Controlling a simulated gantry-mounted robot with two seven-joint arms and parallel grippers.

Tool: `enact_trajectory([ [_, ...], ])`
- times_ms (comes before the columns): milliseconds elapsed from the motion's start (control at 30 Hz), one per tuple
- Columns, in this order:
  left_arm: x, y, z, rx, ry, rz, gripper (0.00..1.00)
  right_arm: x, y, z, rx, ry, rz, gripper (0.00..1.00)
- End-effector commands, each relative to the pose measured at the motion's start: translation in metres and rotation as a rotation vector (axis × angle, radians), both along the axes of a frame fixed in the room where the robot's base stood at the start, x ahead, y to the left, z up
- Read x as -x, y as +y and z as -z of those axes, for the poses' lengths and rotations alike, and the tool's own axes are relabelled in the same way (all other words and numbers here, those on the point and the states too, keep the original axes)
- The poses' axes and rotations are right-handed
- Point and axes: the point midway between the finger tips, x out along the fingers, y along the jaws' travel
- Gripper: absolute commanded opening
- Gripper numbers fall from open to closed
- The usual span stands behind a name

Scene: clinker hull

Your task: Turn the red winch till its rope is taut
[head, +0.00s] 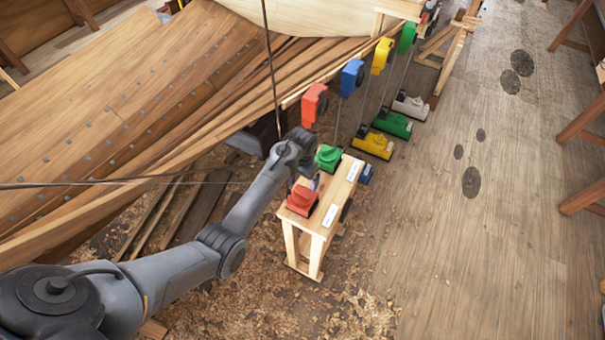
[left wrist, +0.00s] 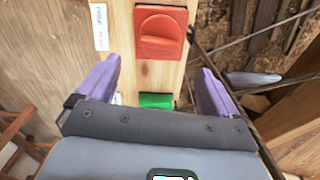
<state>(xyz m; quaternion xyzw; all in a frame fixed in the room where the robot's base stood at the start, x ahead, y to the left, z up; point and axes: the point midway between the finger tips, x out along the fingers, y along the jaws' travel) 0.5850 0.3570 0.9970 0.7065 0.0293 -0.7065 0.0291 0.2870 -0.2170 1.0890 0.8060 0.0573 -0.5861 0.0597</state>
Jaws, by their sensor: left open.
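The red winch (head: 302,201) sits on the near end of a small wooden bench. In the left wrist view the red winch (left wrist: 160,32) shows from above, with a raised rounded knob. My left gripper (left wrist: 157,88) is open, its two purple fingers apart over the bench, with the winch beyond the fingertips and nothing between them. In the head view my left wrist hides most of the gripper. A thin dark rope runs off beside the winch; I cannot tell how taut it is. My right gripper is not in view.
A green winch (head: 328,157) stands farther along the bench (head: 322,222). Red (head: 314,103), blue (head: 352,77) and yellow (head: 382,56) blocks line the hull's edge (head: 150,165). Yellow (head: 373,145) and green (head: 392,124) units stand on the floor. Open floor lies to the right.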

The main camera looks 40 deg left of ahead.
Motion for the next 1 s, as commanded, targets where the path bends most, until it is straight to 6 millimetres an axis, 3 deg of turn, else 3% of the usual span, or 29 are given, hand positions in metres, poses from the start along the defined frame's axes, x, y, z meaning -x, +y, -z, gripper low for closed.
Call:
enact_trajectory([
  [267, 0.0, 0.0, -0.018, 0.0, 0.0, 0.0, 0.94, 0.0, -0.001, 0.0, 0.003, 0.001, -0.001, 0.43],
  [767, 0.004, 0.0, -0.015, 0.0, 0.009, 0.0, 0.94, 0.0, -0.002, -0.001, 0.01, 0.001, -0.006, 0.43],
  [867, 0.019, 0.0, -0.003, 0.0, 0.039, 0.0, 0.94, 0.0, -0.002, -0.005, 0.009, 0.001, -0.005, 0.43],
  [1000, 0.066, -0.001, 0.032, -0.003, 0.133, 0.005, 0.94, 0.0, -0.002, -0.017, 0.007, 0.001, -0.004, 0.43],
])
